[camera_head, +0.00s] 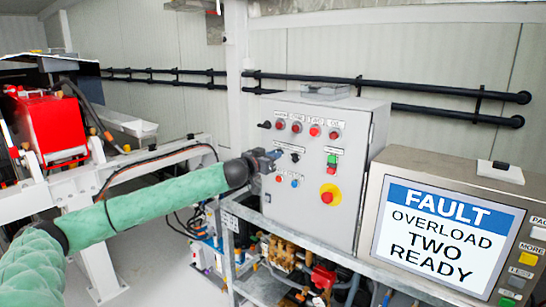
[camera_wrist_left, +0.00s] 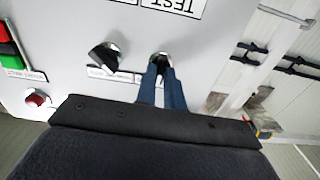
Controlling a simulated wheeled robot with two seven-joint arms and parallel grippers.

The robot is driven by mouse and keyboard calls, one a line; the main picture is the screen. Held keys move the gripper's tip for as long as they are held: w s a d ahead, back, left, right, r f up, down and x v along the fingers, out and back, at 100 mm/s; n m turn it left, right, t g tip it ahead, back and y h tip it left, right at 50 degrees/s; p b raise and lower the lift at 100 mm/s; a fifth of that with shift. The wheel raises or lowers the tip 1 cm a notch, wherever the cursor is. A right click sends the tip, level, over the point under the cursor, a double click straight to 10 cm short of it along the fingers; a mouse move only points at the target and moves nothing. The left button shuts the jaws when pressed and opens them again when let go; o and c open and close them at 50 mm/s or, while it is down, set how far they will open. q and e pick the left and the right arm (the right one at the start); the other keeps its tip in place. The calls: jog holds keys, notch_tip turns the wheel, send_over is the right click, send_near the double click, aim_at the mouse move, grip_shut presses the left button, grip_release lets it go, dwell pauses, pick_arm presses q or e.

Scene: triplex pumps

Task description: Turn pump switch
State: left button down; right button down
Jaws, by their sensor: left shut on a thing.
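The grey control box (camera_head: 348,125) stands in the middle of the head view, with red buttons and black switches on its front. My left gripper (camera_head: 274,156) reaches the left part of this front. In the left wrist view the blue fingers of my left gripper (camera_wrist_left: 163,75) are shut on a small switch (camera_wrist_left: 162,56) with a metal collar. The fingers hide most of its knob, so its angle cannot be told. A second black switch (camera_wrist_left: 103,57) sits beside it, clear of the fingers. My right gripper is not in view.
A red emergency button on a yellow plate (camera_head: 330,194) and a green button (camera_head: 332,160) are on the box. A screen (camera_head: 440,232) reading "FAULT OVERLOAD TWO READY" stands at right. Metal rails and pipework (camera_head: 285,250) lie below. Red machinery (camera_head: 55,125) stands at left.

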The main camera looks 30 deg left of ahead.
pick_arm(q)
jog(key=m, duration=0.8)
jog(key=shift+d, duration=0.1)
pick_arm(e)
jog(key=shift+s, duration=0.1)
pick_arm(q)
jog(key=shift+m, duration=0.3)
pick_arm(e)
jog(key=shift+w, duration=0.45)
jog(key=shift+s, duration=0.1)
